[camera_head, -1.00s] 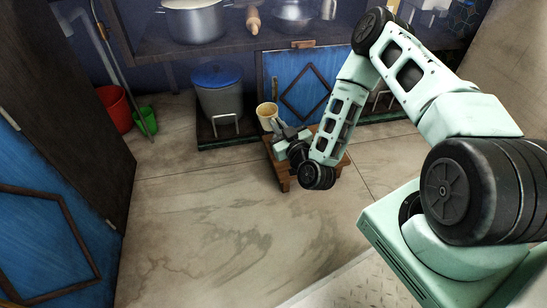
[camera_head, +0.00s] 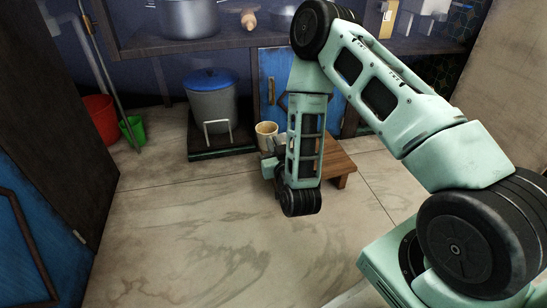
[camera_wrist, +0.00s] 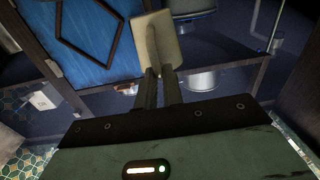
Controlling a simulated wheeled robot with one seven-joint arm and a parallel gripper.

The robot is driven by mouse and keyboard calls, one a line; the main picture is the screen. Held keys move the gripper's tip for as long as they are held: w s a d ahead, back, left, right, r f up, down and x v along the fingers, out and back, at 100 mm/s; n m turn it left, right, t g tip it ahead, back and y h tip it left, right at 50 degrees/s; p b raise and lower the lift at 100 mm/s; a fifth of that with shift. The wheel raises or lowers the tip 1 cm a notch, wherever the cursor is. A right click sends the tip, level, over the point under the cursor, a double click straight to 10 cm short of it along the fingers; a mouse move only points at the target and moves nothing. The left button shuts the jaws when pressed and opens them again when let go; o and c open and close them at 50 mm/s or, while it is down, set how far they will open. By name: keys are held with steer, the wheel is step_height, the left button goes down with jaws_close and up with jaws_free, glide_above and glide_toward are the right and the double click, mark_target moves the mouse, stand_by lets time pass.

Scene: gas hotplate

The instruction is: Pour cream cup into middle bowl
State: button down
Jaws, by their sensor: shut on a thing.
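The cream cup (camera_head: 266,133) is held by my gripper (camera_head: 271,150), out to the left of a small wooden stool and close to the grey bin in the head view. In the wrist view the cup (camera_wrist: 157,40) is at the tips of the fingers (camera_wrist: 158,74), which are closed on it. The cup looks roughly upright in the head view. Its contents cannot be made out. A metal bowl (camera_head: 284,17) on the counter is partly cut off by the top edge. I cannot tell which vessel is the middle bowl.
A large pot (camera_head: 189,18) and a rolling pin (camera_head: 249,19) are on the counter (camera_head: 150,44). The blue-lidded bin (camera_head: 212,101) stands below. The stool (camera_head: 337,160) is beside my arm. The front floor is clear.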

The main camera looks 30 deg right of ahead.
steer(key=shift+s+a+f+m+h+b, duration=0.1)
steer(key=shift+f+m+h+b, duration=0.3)
steer(key=shift+b, duration=0.6)
steer(key=d+m+g+y+p, duration=0.1)
steer(key=m, duration=0.1)
steer(key=d+m+g+p, duration=0.1)
steer(key=d+m, duration=0.1)
steer(key=w+d+f+m+g+y+p, duration=0.1)
steer(key=m+p, duration=0.1)
steer(key=shift+w+d+f+g+y, duration=0.1)
steer(key=shift+d+g+y, duration=0.2)
steer(key=shift+d+g, duration=0.1)
steer(key=m+p, duration=0.1)
steer(key=d+y+p, duration=0.1)
steer(key=shift+w+d+r+m+p, duration=0.15)
steer(key=shift+d+r+m+p, duration=0.05)
steer(key=shift+m+p, duration=0.2)
steer(key=shift+w+d+m+g+y+p, duration=0.1)
steer(key=shift+d+m+g+y+p, duration=0.2)
steer(key=shift+m+g+y+p, duration=0.35)
